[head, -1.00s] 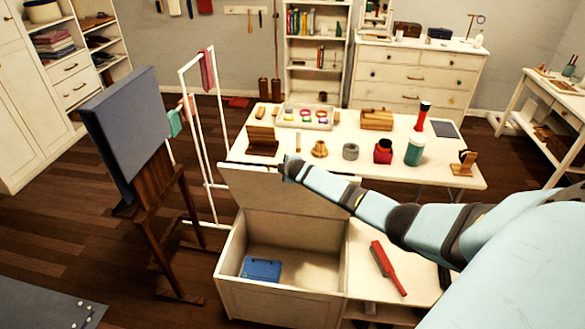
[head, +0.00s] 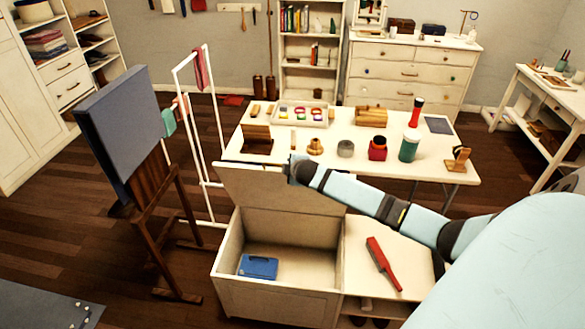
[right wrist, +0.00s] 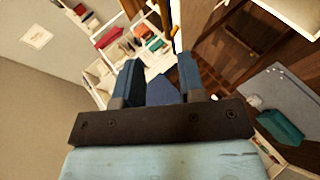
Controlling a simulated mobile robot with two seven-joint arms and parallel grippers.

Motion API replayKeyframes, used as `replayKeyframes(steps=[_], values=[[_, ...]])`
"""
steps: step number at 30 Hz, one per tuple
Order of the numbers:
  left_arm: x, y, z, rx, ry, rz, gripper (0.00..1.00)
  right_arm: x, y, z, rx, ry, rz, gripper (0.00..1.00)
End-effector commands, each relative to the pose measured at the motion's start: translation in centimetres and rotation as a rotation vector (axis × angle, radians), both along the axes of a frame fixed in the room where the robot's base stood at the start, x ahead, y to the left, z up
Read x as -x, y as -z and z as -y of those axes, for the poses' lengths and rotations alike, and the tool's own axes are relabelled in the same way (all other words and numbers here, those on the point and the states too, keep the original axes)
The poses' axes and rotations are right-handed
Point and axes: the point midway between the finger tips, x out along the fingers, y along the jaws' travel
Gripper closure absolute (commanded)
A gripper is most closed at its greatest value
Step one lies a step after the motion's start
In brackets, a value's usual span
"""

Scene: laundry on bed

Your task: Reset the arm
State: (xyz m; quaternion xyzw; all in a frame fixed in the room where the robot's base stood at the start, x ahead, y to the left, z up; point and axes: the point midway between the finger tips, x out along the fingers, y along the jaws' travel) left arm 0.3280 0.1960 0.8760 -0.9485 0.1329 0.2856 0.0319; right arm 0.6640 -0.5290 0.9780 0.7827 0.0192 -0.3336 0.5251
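My right arm (head: 430,225) reaches in from the right in the head view. Its gripper (head: 292,168) is at the raised lid (head: 265,190) of a white chest (head: 270,300); I cannot tell whether it touches the lid. In the right wrist view the two dark blue fingers of the right gripper (right wrist: 160,80) stand apart, with nothing clearly held between them. The chest is open, and a blue box-like item (head: 258,267) lies inside. My left gripper is not in view.
A white table (head: 290,158) with several small objects stands behind the chest. A red brush-like item (head: 383,263) lies on the white surface to the chest's right. An easel with a blue panel (head: 118,133) and a white rack (head: 190,150) stand left. Wooden floor is free between them.

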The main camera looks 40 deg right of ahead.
Motion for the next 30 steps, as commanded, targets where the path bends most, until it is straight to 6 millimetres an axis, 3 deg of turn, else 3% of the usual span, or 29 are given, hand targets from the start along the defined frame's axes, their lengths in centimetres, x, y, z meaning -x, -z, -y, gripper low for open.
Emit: replayKeyframes(steps=[13, 17, 20, 23, 27, 30], values=[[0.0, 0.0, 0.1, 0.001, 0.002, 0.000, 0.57, 0.0, 0.1, -0.1, -0.002, 0.000, 0.000, 0.63], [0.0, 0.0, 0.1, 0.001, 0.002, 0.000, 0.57, 1.1, 1.6, -1.9, -0.038, -0.017, -0.004, 0.63], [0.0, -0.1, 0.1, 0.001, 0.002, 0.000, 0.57, 3.5, 4.3, -5.6, -0.119, -0.044, -0.009, 0.63], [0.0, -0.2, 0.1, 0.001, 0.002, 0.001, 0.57, 7.4, 7.6, -10.9, -0.246, -0.073, -0.012, 0.63], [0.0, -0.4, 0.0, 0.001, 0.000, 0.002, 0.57, 14.3, 11.0, -18.7, -0.462, -0.083, -0.014, 0.63], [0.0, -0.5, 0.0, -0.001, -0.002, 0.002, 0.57, 19.9, 12.1, -23.8, -0.630, -0.064, -0.008, 0.63]])
